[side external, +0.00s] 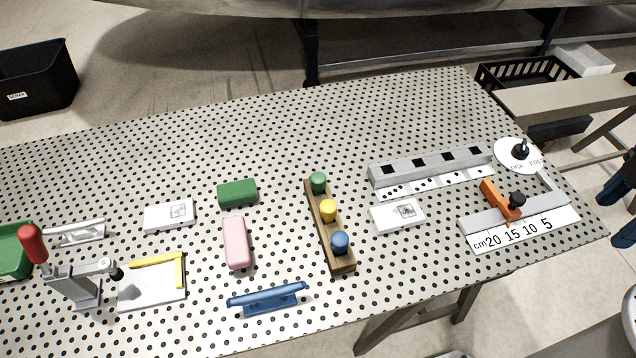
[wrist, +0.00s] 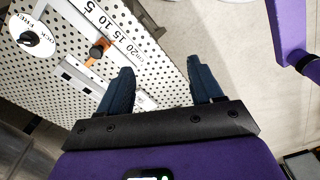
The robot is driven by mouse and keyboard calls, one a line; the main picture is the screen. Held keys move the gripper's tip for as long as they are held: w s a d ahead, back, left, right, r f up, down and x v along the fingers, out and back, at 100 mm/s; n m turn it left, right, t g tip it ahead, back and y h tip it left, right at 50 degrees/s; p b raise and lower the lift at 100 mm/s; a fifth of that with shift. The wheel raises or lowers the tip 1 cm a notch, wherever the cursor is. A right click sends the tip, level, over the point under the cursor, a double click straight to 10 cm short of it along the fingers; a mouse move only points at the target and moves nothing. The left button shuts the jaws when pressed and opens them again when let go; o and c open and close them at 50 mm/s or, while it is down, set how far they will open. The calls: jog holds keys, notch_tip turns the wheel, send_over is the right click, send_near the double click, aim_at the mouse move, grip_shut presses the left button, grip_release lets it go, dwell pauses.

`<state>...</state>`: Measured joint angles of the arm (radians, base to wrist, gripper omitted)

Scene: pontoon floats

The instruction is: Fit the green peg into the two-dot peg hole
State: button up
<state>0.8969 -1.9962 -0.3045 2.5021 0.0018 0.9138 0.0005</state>
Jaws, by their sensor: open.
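The green peg (side external: 318,182) stands in a wooden rack (side external: 342,259), at its far end, with a yellow peg (side external: 328,210) and a blue peg (side external: 340,243) in the same rack. The grey block with several square dark holes (side external: 431,165) lies to the right of the rack. My gripper (wrist: 161,72) is open and empty in the wrist view, at the table's edge near the ruler, away from the green peg.
A ruler fixture with an orange clamp (side external: 500,199) and a round white dial (side external: 518,154) stand at the right. A green block (side external: 237,193), a pink block (side external: 236,243) and a blue handle-like piece (side external: 267,298) lie left of the rack. The table's far middle is clear.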

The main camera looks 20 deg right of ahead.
jog(key=n+y, duration=0.1)
jog(key=n, duration=0.2)
send_over(318, 176)
jog(key=d, duration=0.2)
notch_tip(318, 176, down, 2)
jog(key=f, duration=0.6)
jog(key=a+f, duration=0.1)
jog(key=f, duration=0.5)
jog(key=a+f, duration=0.1)
jog(key=f, duration=0.4)
jog(key=shift+f, duration=0.3)
jog(key=c, duration=1.1)
